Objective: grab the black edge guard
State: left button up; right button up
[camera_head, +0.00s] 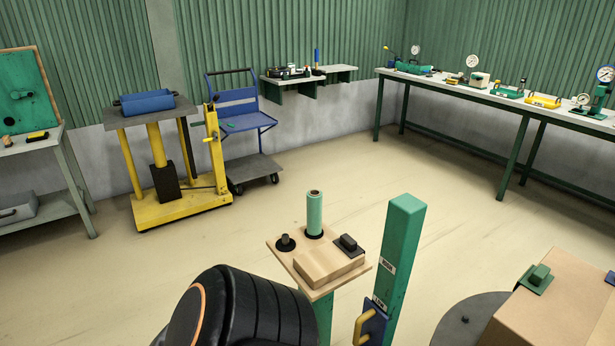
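The black edge guard (348,243) appears to be the small black block on a thin dark plate at the right back of a small wooden-topped stand (283,254). A similar-shaped green piece (538,277) lies on the cardboard box at the lower right. Neither gripper shows in the head view, and nothing holds the black piece.
The stand also carries a green roll (314,214), a black knob-like piece (285,242) and a wooden block (329,267). A green post (403,250) rises close at its right. A large black ribbed object (262,312) fills the near front.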

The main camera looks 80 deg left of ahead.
aim_at(347, 244)
jog(key=u, duration=2.1)
jog(key=i+j+z, duration=0.1)
jog(key=z, duration=0.25)
jog(key=j+z, duration=0.5)
jog(key=z, duration=0.2)
jog(key=j+z, duration=0.35)
jog(key=j, duration=0.6)
jog(key=k+j+z, duration=0.2)
jog(key=j, duration=1.6)
jog(key=k+j, duration=0.15)
jog(key=j, duration=0.75)
jog(key=i+z, duration=0.05)
